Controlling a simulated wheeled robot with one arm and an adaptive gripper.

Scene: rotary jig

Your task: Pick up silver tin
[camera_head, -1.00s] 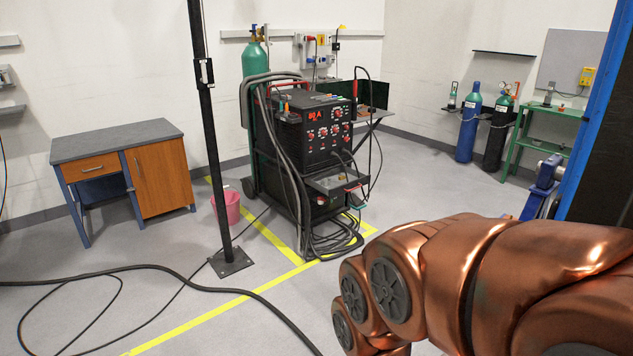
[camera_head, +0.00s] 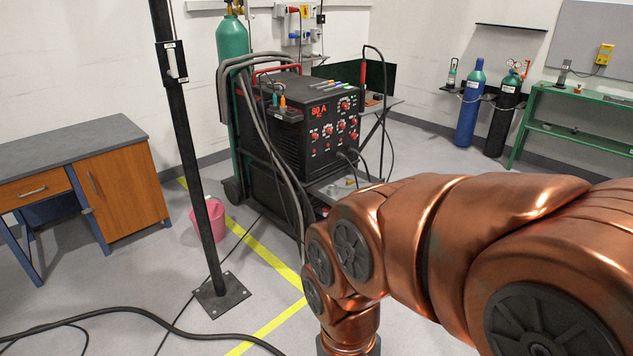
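I cannot make out a silver tin for certain. A small grey upright object (camera_head: 563,73) stands on the green bench (camera_head: 600,95) at the far right, too small to identify. Some small items sit on the welder's lower tray (camera_head: 338,190), partly hidden by my arm; I cannot tell what they are. My copper-coloured arm reaches in from the right across the lower middle. My gripper is out of the picture, below the bottom edge.
A black welding machine (camera_head: 318,125) on a cart stands in the middle with hoses. A black post (camera_head: 190,150) on a floor plate, a pink bucket (camera_head: 209,222) and a grey-topped desk (camera_head: 70,148) are at left. Gas cylinders (camera_head: 470,108) stand at the back right. A cable (camera_head: 130,311) crosses the floor.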

